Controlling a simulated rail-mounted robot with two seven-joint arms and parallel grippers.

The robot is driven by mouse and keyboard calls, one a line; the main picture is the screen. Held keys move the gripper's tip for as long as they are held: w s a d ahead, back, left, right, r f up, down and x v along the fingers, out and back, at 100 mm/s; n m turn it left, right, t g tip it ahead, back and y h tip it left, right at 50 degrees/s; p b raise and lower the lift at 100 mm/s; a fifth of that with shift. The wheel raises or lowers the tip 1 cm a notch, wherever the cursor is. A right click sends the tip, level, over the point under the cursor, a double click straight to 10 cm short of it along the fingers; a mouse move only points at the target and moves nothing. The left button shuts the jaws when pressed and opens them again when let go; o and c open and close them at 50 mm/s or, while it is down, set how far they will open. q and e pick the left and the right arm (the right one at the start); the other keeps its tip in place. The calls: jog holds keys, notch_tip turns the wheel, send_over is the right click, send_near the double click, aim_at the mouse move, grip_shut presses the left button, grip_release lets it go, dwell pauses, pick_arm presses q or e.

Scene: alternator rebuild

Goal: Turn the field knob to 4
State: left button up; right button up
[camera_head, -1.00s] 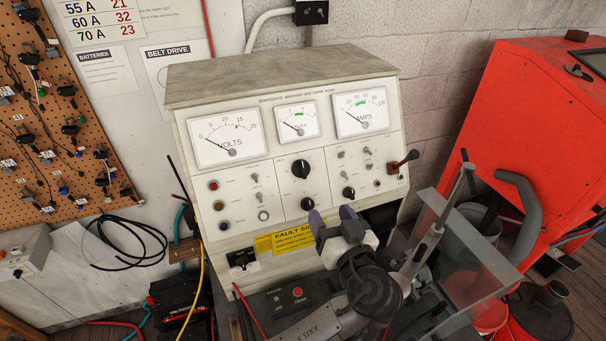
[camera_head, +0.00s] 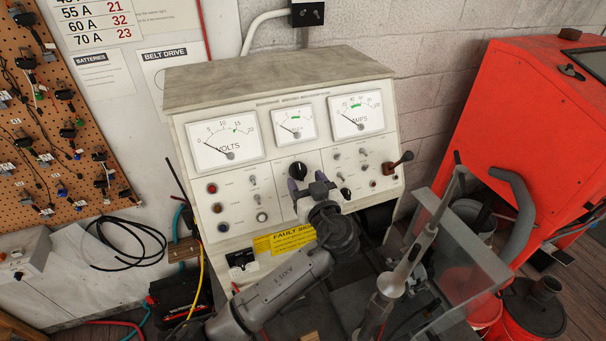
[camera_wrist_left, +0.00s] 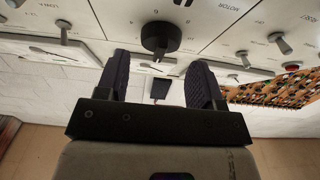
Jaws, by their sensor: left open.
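The test bench panel (camera_head: 285,215) has a large upper black knob (camera_head: 298,170) below the small middle meter. In the left wrist view this knob (camera_wrist_left: 160,38) has numbers around it, and its pointer setting cannot be read. My left gripper (camera_head: 307,183) is open, its two purple fingers just in front of the panel, slightly below the upper knob in the head view. In the wrist view the knob lies beyond and between the fingertips (camera_wrist_left: 160,65), with no clear contact. The gripper hides the lower middle knob. Another black knob (camera_head: 347,193) sits to the right. My right gripper is not in view.
Toggle switches (camera_head: 253,180) and a red lamp (camera_head: 212,188) are left of the knobs. A brown-handled lever (camera_head: 402,160) sticks out at the panel's right edge. A clear guard (camera_head: 465,255) and grey upright lever stand at lower right. A red cabinet (camera_head: 540,140) is beyond.

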aim_at(299, 171)
pick_arm(q)
jog(key=shift+x, duration=1.2)
jog(key=shift+c, duration=0.2)
jog(key=c, duration=0.7)
jog(key=shift+o, duration=0.2)
jog(key=shift+f, duration=0.1)
